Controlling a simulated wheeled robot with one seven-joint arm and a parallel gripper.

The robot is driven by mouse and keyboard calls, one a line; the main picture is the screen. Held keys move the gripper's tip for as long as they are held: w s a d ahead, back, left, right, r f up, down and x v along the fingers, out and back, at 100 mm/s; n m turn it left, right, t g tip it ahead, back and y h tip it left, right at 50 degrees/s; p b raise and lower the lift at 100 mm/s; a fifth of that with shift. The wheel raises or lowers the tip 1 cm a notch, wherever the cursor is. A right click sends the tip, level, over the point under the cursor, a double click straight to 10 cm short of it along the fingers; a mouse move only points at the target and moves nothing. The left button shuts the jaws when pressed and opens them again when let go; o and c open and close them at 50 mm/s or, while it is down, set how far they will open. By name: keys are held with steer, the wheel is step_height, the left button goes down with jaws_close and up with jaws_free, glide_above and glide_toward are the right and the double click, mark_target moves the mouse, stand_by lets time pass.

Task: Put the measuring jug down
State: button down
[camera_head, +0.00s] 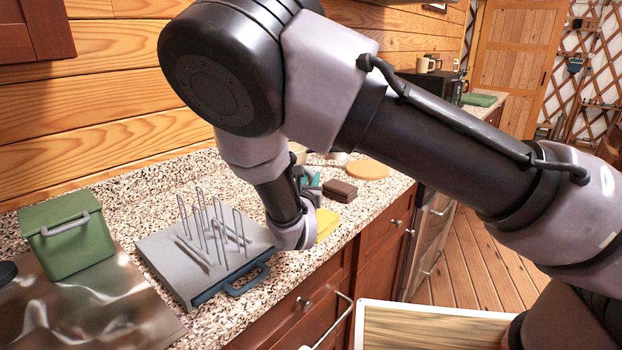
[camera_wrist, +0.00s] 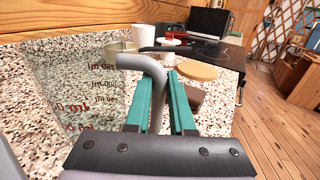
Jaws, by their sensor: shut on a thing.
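The measuring jug (camera_wrist: 85,85) is a clear vessel with red markings, at the left of the wrist view. The speckled counter shows through its wall. My gripper (camera_wrist: 160,90) has teal fingers, which are shut on the jug's grey curved handle (camera_wrist: 152,70). In the head view my gripper (camera_head: 311,180) is over the counter, beyond the drying rack, and mostly behind my own arm. The jug's body cannot be made out there. The jug's base is out of sight, so I cannot tell whether it touches the counter (camera_wrist: 110,165).
A grey drying rack (camera_head: 165,247) and a green bin (camera_head: 68,240) stand at the left. A yellow item (camera_head: 326,224), a brown block (camera_head: 340,190) and a round board (camera_head: 368,170) lie near my gripper. A white cup (camera_wrist: 172,32) and an olive cup (camera_wrist: 118,48) stand farther back.

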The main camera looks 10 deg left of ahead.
steer(key=c, duration=0.8)
jaws_free()
steer(key=shift+f, duration=0.1)
steer(key=shift+o, duration=0.2)
steer(key=s, duration=1.1)
steer(key=w+d+r+m+g+h, duration=0.25)
steer(key=d+m+h, duration=0.2)
steer(key=d, duration=0.25)
steer(key=w+d+r+m+g+h, duration=0.2)
steer(key=w+d+m+h, duration=0.1)
steer(key=d+m, duration=0.35)
steer(key=s+d+r+m+g, duration=0.1)
steer(key=d+r+m+g, duration=0.2)
steer(key=d+m+g, duration=0.4)
steer(key=s+d+r+m+g, duration=0.1)
steer(key=d+r+m+g, duration=0.2)
steer(key=d, duration=0.7)
steer(key=s+d+r+m+t+y, duration=0.2)
steer(key=s+d+r+m+y, duration=0.2)
steer(key=s+r+m, duration=0.2)
steer(key=s+d+r+m+t+y, duration=0.1)
steer(key=s+d+r+m+y, duration=0.3)
steer(key=r+m, duration=0.7)
steer(key=shift+s+r+m+t+y, duration=0.35)
steer(key=shift+s+m+y, duration=0.2)
steer(key=shift+s+m, duration=0.5)
